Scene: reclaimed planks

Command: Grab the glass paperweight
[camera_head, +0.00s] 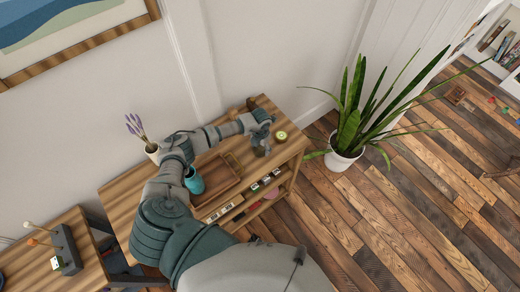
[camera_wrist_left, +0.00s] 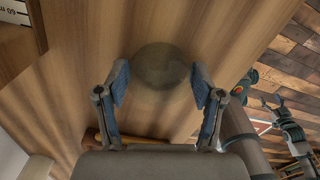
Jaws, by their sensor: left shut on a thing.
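The glass paperweight (camera_wrist_left: 160,65) is a round, see-through disc shape in the left wrist view, with the wood grain showing through it. In the head view my left gripper (camera_head: 261,138) is at the right end of the wooden console table (camera_head: 120,197). The paperweight cannot be made out clearly there.
A wooden tray (camera_head: 209,200) and a teal cup (camera_head: 194,182) are left of the gripper. A small green round item (camera_head: 282,135) is close on its right. A vase with purple flowers (camera_head: 152,149) stands further left. A potted plant (camera_head: 343,156) stands beyond the table's right end.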

